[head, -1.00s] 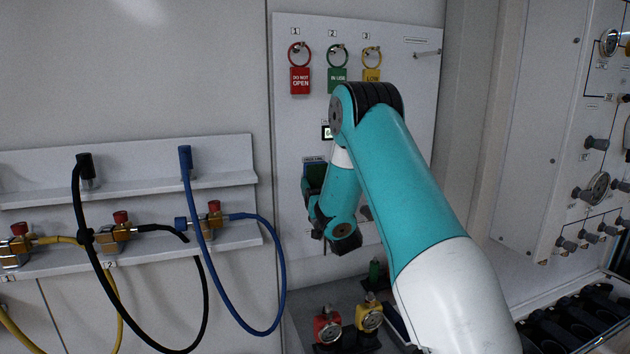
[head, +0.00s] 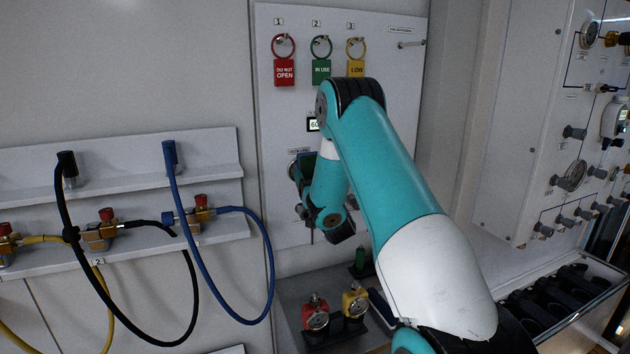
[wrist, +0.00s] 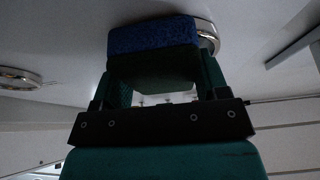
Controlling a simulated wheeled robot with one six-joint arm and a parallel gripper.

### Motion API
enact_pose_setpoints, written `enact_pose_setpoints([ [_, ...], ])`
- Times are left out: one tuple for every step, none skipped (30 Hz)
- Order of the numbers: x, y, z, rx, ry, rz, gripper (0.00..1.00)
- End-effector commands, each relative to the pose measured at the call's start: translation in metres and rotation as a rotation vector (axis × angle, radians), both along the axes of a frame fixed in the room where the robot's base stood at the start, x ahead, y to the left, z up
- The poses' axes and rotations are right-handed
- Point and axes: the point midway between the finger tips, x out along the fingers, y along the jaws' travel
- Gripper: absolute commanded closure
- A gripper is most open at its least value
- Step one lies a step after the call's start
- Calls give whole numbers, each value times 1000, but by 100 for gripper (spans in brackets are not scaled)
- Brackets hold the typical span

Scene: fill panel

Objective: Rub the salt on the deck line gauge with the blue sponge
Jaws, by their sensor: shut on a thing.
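My gripper (wrist: 160,78) is shut on the blue sponge (wrist: 153,34), which shows in the wrist view as a blue pad on a dark block. Just behind the sponge is a round metal-rimmed gauge (wrist: 208,38), mostly covered by it. In the head view the deck line gauge (head: 292,169) sits under a small label on the panel. Only its left rim shows; my arm and gripper (head: 305,170) hide the rest. I cannot tell whether the sponge touches the gauge face, and no salt is visible.
Red (head: 284,72), green (head: 321,70) and yellow (head: 356,67) tags hang above on the panel. Red (head: 316,316) and yellow (head: 355,302) gauge fittings stand below on a shelf. Hoses, including a blue one (head: 190,235), hang at left. Another round rim (wrist: 18,79) shows in the wrist view.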

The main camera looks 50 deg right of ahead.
Motion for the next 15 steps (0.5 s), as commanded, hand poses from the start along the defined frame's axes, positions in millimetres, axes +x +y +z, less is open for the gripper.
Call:
enact_pose_setpoints([
  [3, 5, -5, -1, -3, 4, 55],
  [4, 6, -5, -1, -3, 4, 55],
  [5, 9, -5, 0, -2, 3, 55],
  [6, 11, -5, -1, -3, 4, 54],
  [7, 13, -4, -1, -3, 4, 54],
  [8, 15, -4, 0, -3, 4, 54],
  [9, 16, -4, 0, -2, 5, 54],
  [10, 18, -3, 0, -2, 5, 54],
  [11, 19, -3, -1, -2, 4, 54],
  [11, 20, -2, -1, -2, 5, 54],
  [12, 20, -1, -1, -2, 5, 54],
  [12, 21, -1, -1, -2, 5, 54],
  [12, 21, -1, 0, -2, 6, 54],
  [12, 22, -1, 0, -2, 6, 54],
  [13, 23, -2, 1, -3, 6, 54],
])
